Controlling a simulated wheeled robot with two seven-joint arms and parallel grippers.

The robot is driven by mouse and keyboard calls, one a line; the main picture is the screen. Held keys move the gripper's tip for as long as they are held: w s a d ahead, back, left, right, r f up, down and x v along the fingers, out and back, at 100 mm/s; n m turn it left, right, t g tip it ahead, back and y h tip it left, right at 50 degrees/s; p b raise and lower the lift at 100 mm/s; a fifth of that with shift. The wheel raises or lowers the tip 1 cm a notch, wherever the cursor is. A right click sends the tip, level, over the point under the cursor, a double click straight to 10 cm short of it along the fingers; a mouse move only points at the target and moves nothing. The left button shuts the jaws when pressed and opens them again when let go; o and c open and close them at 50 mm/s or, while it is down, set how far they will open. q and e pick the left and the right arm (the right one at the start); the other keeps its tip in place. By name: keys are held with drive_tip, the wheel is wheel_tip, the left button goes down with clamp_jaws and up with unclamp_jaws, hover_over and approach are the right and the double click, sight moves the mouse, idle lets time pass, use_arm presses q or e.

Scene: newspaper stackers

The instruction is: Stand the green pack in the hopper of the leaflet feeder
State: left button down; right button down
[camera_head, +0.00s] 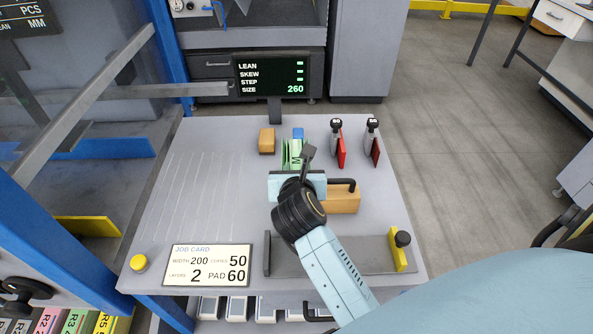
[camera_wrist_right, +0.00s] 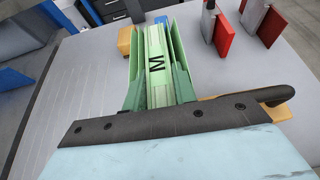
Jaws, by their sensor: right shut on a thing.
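A light green pack (camera_head: 293,153) marked with a black M stands over the grey table, just beyond my right gripper (camera_head: 296,168). In the right wrist view, the pack (camera_wrist_right: 156,62) shows its pale edge between green upright plates, with darker green pieces at its near end. My right gripper (camera_wrist_right: 158,96) is shut on the pack. I cannot tell which green parts are fingers and which belong to the pack or a holder. The pack's lower end is hidden, so I cannot tell whether it touches the table. The feeder's hopper cannot be made out clearly. My left gripper is not in view.
A tan block (camera_head: 267,141) and a blue block (camera_head: 298,133) stand near the pack. A wooden block with a black handle (camera_head: 342,201) is close right. Two red plates (camera_head: 341,152) (camera_head: 376,152) stand further right. A screen (camera_head: 271,75) is behind.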

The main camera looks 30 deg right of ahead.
drive_tip(key=shift+f, duration=0.1)
drive_tip(key=c, duration=1.1)
unclamp_jaws()
